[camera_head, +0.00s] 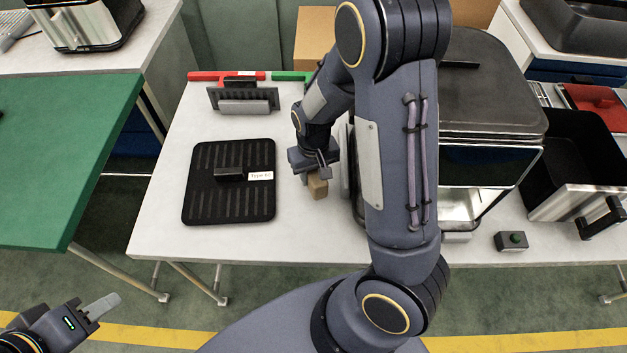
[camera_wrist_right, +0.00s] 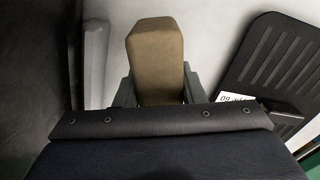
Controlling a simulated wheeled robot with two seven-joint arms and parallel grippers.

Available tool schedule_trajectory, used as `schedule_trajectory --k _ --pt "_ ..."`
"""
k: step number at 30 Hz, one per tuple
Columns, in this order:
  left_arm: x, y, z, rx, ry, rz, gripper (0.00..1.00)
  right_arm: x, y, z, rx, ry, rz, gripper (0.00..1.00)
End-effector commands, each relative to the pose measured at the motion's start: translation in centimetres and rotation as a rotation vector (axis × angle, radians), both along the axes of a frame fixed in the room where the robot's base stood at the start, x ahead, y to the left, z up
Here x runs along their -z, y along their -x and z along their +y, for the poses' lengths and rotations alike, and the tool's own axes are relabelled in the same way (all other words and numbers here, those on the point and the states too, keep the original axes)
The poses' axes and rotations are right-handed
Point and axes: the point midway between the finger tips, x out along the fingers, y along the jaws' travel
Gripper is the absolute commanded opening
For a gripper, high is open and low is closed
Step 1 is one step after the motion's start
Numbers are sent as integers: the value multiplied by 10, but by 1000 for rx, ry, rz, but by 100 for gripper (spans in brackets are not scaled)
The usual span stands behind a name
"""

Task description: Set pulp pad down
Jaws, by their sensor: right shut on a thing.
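The pulp pad (camera_head: 318,186) is a small brown block in my right gripper, just above or on the white table; I cannot tell whether it touches. In the right wrist view the pad (camera_wrist_right: 156,60) stands between the two fingers. My right gripper (camera_head: 316,174) is shut on it, with the arm reaching across the middle of the head view. In the wrist view the right gripper (camera_wrist_right: 156,92) shows grey fingers on both sides of the pad. My left gripper (camera_head: 100,308) is at the lower left, over the floor, away from the table; its opening is not clear.
A black slotted plate (camera_head: 205,205) with a handle and label lies left of the pad. A rack (camera_head: 243,107) stands behind it. The fryer (camera_head: 490,115) stands right, partly hidden by my arm. White table (camera_head: 290,235) is bare in front.

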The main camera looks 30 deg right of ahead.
Motion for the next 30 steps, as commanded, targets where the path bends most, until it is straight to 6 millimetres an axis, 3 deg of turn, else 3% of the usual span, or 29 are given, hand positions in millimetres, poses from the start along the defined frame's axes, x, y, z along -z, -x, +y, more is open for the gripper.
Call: schedule_trajectory --k 9,21,22,27,30 --pt "0 0 0 0 0 0 36 38 1 0 0 1 2 14" --pt "4 0 0 0 0 0 36 45 0 0 0 0 -1 14" --pt "4 0 0 0 0 0 36 45 0 0 0 0 -1 37" --pt "3 0 0 0 0 0 36 43 0 0 0 0 -1 58" --pt "3 0 0 0 0 0 36 43 0 0 0 0 -1 58"
